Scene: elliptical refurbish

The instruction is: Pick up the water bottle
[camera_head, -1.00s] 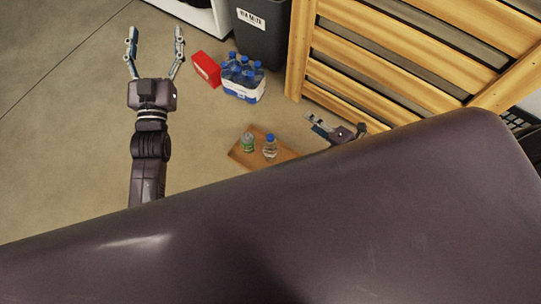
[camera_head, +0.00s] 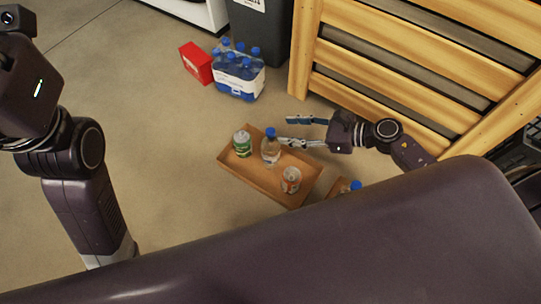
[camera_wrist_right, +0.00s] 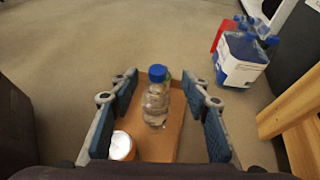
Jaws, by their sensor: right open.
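The water bottle (camera_head: 270,151) is clear with a blue cap and stands upright in a brown tray (camera_head: 263,180). My right gripper (camera_head: 288,131) is open and empty, low beside the bottle, with its fingers pointing left towards it. In the right wrist view, the bottle (camera_wrist_right: 156,104) appears between the two open fingers (camera_wrist_right: 159,82); I cannot tell whether they touch it. A second blue-capped bottle (camera_head: 351,187) is partly hidden behind my body. My left arm is at the left edge; its fingers are not clearly visible.
A green can (camera_head: 241,144) and a clear cup or glass (camera_head: 291,179) share the tray. A pack of blue-capped bottles (camera_head: 238,76) and a red box (camera_head: 196,62) stand behind. A wooden slatted frame (camera_head: 420,60) borders the right side. Floor to the left is open.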

